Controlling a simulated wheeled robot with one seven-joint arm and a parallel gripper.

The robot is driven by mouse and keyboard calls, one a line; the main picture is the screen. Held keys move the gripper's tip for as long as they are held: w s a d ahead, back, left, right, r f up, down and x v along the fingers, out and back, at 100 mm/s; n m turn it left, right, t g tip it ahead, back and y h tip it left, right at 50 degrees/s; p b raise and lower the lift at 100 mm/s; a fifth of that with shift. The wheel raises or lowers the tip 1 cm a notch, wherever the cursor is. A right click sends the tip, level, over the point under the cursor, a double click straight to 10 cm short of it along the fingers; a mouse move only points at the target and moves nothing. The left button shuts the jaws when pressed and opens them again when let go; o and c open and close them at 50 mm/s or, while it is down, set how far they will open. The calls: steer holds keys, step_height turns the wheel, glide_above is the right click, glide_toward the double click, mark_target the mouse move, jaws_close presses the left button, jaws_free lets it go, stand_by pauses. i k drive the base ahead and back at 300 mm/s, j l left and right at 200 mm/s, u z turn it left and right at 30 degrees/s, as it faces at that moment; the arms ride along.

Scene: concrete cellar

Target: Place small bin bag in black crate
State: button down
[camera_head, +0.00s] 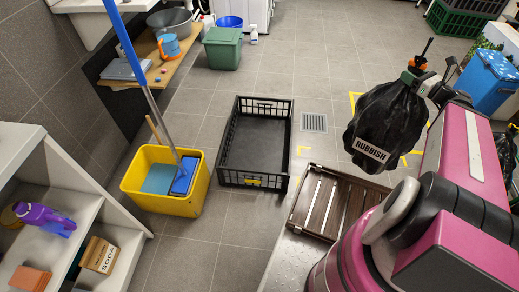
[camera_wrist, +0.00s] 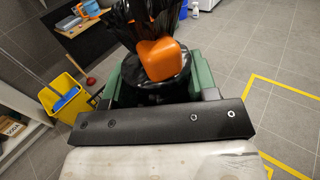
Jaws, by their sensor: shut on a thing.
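A small black bin bag (camera_head: 388,118) with a white "RUBBISH" label hangs upright from my gripper (camera_head: 418,78), at the right of the head view. My gripper is shut on its gathered neck, near an orange tie. In the wrist view the bag's orange tie (camera_wrist: 162,58) and dark gathered top sit between the green jaws of my gripper (camera_wrist: 157,88). The black crate (camera_head: 226,140) stands on the floor at the middle of the head view, left of the bag and apart from it. It is open-topped and looks empty.
A yellow mop bucket (camera_head: 165,203) with a blue-handled mop stands left of the crate. A slatted brown rack (camera_head: 325,204) lies right of it. A green bin (camera_head: 223,48) is behind. White shelving (camera_head: 95,212) fills the lower left. A floor drain (camera_head: 314,122) lies between crate and bag.

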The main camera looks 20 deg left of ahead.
mark_target(260, 148)
steer(key=k+j, duration=0.2)
steer(key=j+u, duration=0.1)
steer(key=u, duration=0.35)
steer(key=i+u, duration=0.15)
steer(key=u, duration=0.3)
